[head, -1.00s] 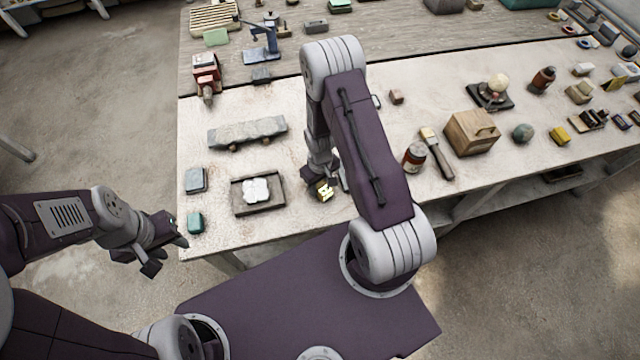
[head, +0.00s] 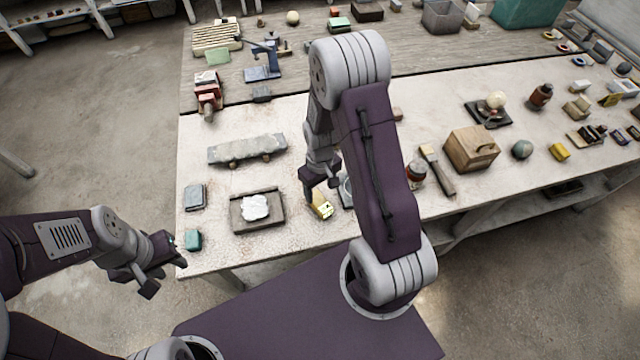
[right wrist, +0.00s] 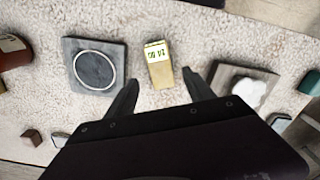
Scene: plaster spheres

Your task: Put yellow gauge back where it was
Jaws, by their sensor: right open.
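The yellow gauge (head: 322,207) is a small block with a pale marked label, lying on the pale worktop near its front edge. In the right wrist view the gauge (right wrist: 160,73) lies just beyond and between the two fingertips, not gripped. My right gripper (head: 318,182) is open and empty close by it; its fingers (right wrist: 160,82) are spread apart in the wrist view. A dark square plate with a ring (right wrist: 95,66) lies beside the gauge. My left gripper (head: 160,275) is open and empty, off the table's front left corner.
A tray with a white lump (head: 236,222) stands left of the gauge. A grey slab (head: 246,149) lies behind it. A dark bottle (head: 416,172), a brush (head: 438,170) and a wooden box (head: 472,149) stand to the right. Bare worktop separates the tray and slab.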

